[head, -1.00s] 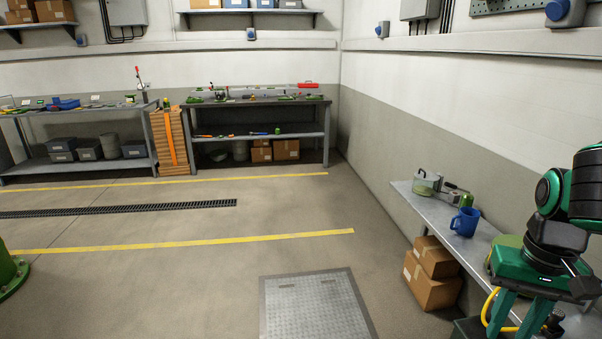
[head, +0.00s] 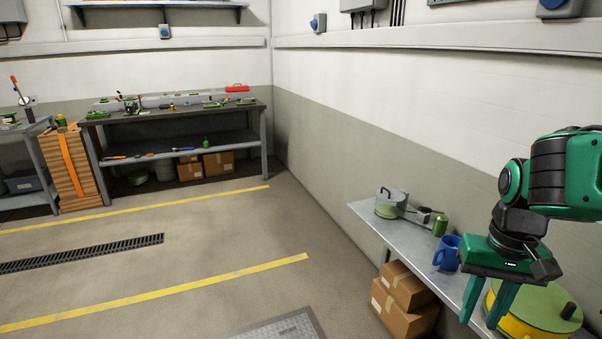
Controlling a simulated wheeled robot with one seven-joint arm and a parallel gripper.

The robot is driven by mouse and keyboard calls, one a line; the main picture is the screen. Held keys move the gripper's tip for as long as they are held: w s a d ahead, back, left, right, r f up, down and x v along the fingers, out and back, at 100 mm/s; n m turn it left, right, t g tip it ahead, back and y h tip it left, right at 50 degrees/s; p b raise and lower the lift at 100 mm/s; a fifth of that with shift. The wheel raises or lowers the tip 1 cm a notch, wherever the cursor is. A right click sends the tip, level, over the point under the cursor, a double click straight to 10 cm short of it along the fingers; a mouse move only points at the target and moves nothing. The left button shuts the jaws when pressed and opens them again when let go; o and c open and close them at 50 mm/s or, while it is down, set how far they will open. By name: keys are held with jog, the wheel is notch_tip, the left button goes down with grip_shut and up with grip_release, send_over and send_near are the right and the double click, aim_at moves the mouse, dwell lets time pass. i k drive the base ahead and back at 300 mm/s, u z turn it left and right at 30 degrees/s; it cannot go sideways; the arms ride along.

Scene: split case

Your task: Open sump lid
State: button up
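The sump lid is a grey metal plate (head: 285,331) set in the floor at the bottom edge of the view. Only its far part shows, lying flat in its frame; the rest is cut off. My gripper (head: 483,312) hangs at the right, fingers pointing down and spread apart, with nothing seen between them. It is in front of the side bench, well to the right of the lid and apart from it.
A bench (head: 378,222) along the right wall carries a blue mug (head: 447,252), a green can (head: 440,226) and a yellow-green drum (head: 535,318). Cardboard boxes (head: 402,310) sit below it. A workbench (head: 180,112) stands at the back. The floor between is clear.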

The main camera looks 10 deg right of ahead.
aim_at(393, 194)
jog(key=z, duration=0.2)
jog(key=i, duration=1.45)
jog(key=z, duration=0.15)
